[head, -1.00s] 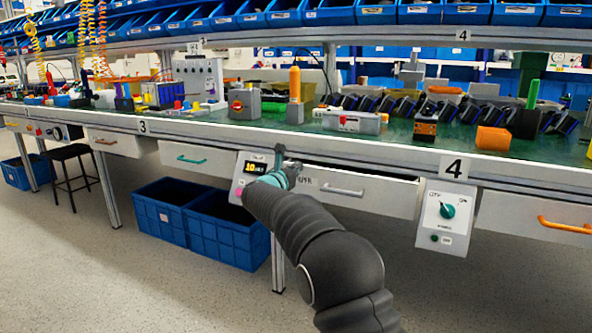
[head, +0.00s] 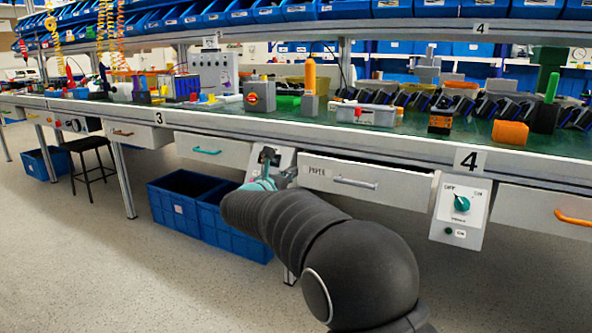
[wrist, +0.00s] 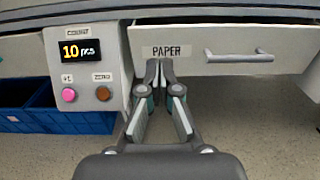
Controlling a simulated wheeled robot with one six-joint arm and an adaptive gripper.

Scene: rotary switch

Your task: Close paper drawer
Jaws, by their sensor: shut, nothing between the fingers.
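The paper drawer (head: 400,190) is a pale grey drawer with a PAPER label and a silver bar handle, under the bench edge. It stands partly open, with a dark gap above its front in both views. In the wrist view the drawer front (wrist: 230,73) fills the upper right. My gripper (wrist: 159,66) is shut and empty, its tips at the left end of the drawer front, just below the label. I cannot tell whether they touch it. In the head view my gripper (head: 270,158) appears left of the drawer, in front of the counter box.
The counter box (wrist: 85,70) with a 10 pcs display and two buttons is left of the drawer. A switch panel (head: 461,210) is to its right. Blue crates (head: 235,235) stand on the floor below left. The bench top (head: 440,150) is crowded. Floor at lower left is clear.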

